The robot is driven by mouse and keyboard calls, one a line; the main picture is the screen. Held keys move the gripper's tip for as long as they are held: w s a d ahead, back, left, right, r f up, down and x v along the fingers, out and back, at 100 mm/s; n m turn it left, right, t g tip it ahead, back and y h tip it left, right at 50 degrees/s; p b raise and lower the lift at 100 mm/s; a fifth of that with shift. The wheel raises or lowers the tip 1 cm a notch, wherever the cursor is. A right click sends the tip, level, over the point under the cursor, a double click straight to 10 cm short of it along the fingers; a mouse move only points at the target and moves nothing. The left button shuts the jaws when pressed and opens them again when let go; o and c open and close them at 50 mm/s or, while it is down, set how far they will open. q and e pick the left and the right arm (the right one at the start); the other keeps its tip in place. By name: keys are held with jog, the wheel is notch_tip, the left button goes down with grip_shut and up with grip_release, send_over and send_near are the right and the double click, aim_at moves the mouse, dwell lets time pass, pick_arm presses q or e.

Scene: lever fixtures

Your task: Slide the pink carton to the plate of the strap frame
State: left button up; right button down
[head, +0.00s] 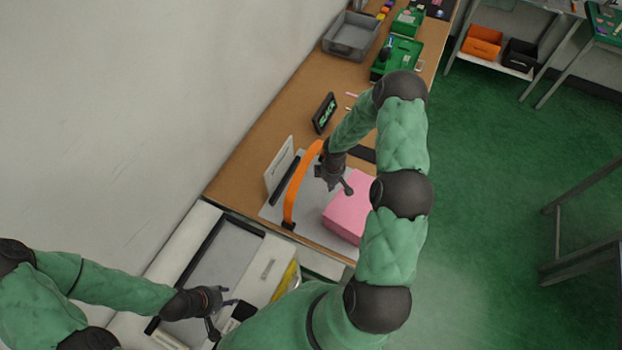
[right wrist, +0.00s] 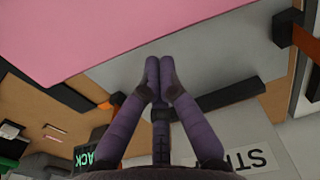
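The pink carton (head: 346,218) stands on the right part of a grey plate (head: 313,203) on the brown bench. An orange strap (head: 299,184) arches over the plate, left of the carton, with a gap between them. My right gripper (head: 346,187) is by the carton's upper left side in the head view. In the right wrist view its fingertips (right wrist: 160,70) are together with nothing between them, and the carton (right wrist: 130,30) fills the top. I cannot tell whether they touch the carton. My left gripper (head: 222,316) is open and empty above the near white bench.
A white panel (head: 279,164) stands at the strap's left. A small black sign (head: 324,113) is behind it. A grey bin (head: 351,36) and a green case (head: 397,57) sit farther along the bench. My right arm hides part of the bench's right edge.

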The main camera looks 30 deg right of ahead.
notch_tip(320, 180, up, 17)
jog(key=p, duration=0.3)
dwell(0.7)
